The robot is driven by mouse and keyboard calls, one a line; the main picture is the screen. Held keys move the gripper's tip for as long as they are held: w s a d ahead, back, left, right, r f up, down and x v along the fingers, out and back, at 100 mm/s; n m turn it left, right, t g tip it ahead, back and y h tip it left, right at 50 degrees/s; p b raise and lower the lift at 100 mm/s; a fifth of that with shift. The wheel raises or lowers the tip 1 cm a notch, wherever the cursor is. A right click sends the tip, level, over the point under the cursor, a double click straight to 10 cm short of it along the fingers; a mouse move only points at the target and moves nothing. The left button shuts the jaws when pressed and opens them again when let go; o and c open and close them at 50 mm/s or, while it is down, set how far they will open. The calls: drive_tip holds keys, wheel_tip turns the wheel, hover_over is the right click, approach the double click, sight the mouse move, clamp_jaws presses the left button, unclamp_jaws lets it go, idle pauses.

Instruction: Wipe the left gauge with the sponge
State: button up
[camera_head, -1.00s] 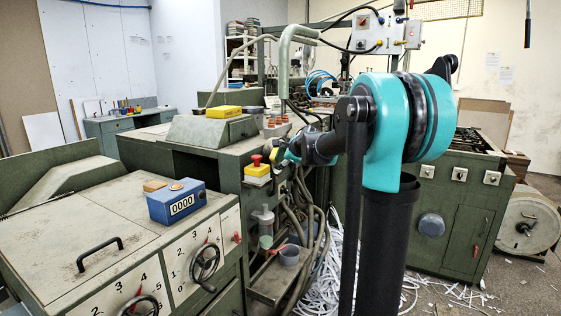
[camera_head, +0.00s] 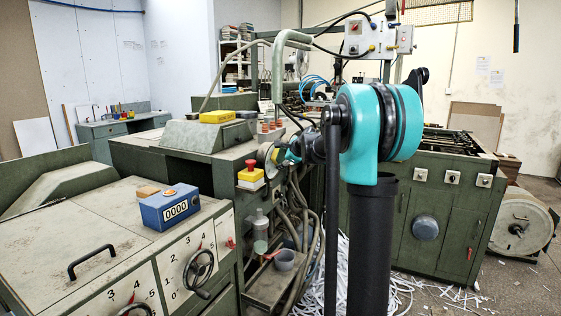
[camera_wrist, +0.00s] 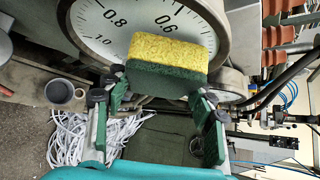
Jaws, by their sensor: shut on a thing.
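My gripper (camera_wrist: 155,110) is shut on a sponge, yellow on one side and dark green on the other (camera_wrist: 168,52). In the wrist view the sponge lies across the lower part of a large white gauge face (camera_wrist: 105,42) with black numbers. I cannot tell whether it presses on the glass. A second round gauge (camera_wrist: 231,88) shows partly behind the sponge and the right finger. In the head view my gripper (camera_head: 284,155) is at the pale rim of a gauge (camera_head: 264,153) on the green machine; the sponge is hard to make out there.
A red button on a yellow box (camera_head: 251,174) sits just left of the gauge. A blue counter box (camera_head: 169,207) stands on the near cabinet. Hoses (camera_head: 300,210) and a grey cup (camera_head: 285,260) are below. White paper strips (camera_head: 335,285) litter the floor.

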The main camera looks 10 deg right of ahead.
sight(270, 165)
drive_tip(key=shift+w+d, duration=1)
drive_tip(key=shift+w, duration=0.3)
drive_tip(key=shift+a, duration=0.1)
drive_tip(key=shift+s+a, duration=1.25)
drive_tip(key=shift+s, duration=0.2)
drive_tip(key=shift+s+a, duration=0.6)
drive_tip(key=shift+s, duration=0.3)
drive_tip(key=shift+s+a, duration=0.65)
drive_tip(key=shift+s, duration=0.3)
drive_tip(key=shift+s+a, duration=0.6)
drive_tip(key=shift+s, duration=0.3)
drive_tip(key=shift+d, duration=0.1)
drive_tip(key=s+d, duration=0.3)
drive_tip(key=d, duration=0.2)
drive_tip(key=shift+s, duration=0.25)
drive_tip(key=shift+d, duration=0.1)
